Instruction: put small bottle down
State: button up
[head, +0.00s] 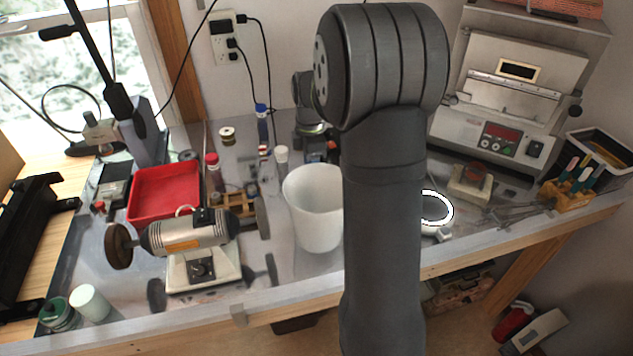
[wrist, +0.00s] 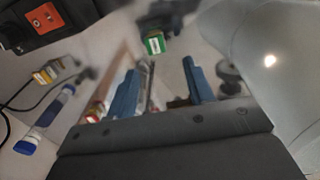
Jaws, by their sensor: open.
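My gripper (wrist: 160,67) is open, with its two blue fingers apart in the wrist view. A small green item with a white label (wrist: 154,42), possibly the small bottle, shows beyond the fingertips; I cannot tell how far away it is. Nothing is clearly clamped between the fingers. A blue-capped slim bottle (wrist: 45,120) shows to the left of the fingers, and such a bottle (head: 262,122) stands at the back of the bench in the head view. My arm hides part of the bench in the head view.
A large white cup (head: 316,208) stands close by and fills the right of the wrist view (wrist: 270,60). A red tray (head: 165,190), a red-capped bottle (head: 214,175) and a bench grinder (head: 190,236) are to the left. A ring light (head: 436,224) lies right of my arm.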

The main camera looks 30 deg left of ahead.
jog(key=f, duration=0.4)
jog(key=shift+w+d+f, duration=0.15)
jog(key=shift+w+f, duration=0.2)
jog(key=shift+f, duration=0.05)
grip_shut()
jog(key=shift+r, duration=0.1)
